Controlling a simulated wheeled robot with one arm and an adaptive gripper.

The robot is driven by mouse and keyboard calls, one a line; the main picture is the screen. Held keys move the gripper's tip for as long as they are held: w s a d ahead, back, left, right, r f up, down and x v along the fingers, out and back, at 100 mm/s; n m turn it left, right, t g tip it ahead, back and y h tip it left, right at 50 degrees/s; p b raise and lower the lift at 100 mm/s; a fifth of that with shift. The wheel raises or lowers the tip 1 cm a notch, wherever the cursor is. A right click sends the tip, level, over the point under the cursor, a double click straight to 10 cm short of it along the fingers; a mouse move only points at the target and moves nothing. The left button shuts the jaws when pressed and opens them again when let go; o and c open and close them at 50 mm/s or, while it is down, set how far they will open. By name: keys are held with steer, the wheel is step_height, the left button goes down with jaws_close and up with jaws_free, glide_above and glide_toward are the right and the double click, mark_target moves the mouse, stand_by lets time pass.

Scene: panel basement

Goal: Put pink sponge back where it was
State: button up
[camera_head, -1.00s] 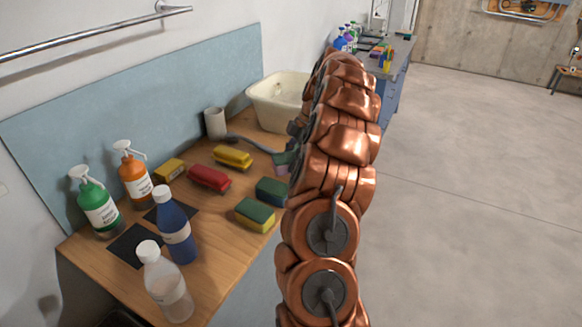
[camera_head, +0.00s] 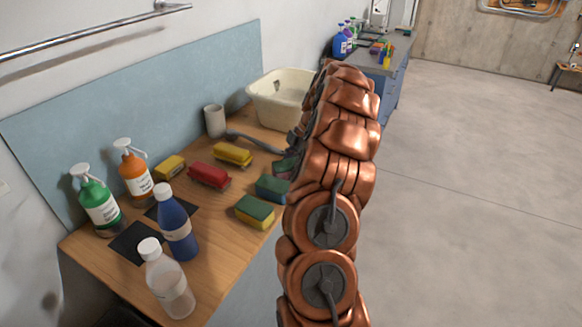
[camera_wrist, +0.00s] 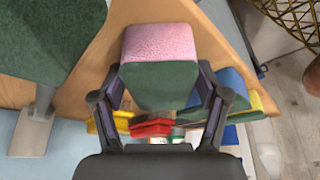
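The pink sponge (camera_wrist: 160,45) has a pink face and a dark green scouring side. In the wrist view it sits between the two fingers of my gripper (camera_wrist: 160,85), which appear closed against its sides. In the head view my arm hides most of the gripper; only a dark green bit of the sponge (camera_head: 286,165) shows at the arm's left edge, over the table's right side. I cannot tell whether the sponge touches the table.
On the wooden table (camera_head: 222,262) are a blue-green sponge (camera_head: 272,188), a yellow-green sponge (camera_head: 254,212), a red brush (camera_head: 208,175), a yellow brush (camera_head: 233,153), several bottles and a cream basin (camera_head: 262,100). A large dark green object (camera_wrist: 40,45) is close by in the wrist view.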

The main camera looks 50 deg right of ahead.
steer(key=shift+o, duration=0.3)
steer(key=shift+r, duration=0.15)
steer(key=shift+b+v, duration=1.3)
steer(key=shift+v, duration=3.35)
steer(key=shift+p+v, duration=0.45)
steer(key=shift+v, duration=0.9)
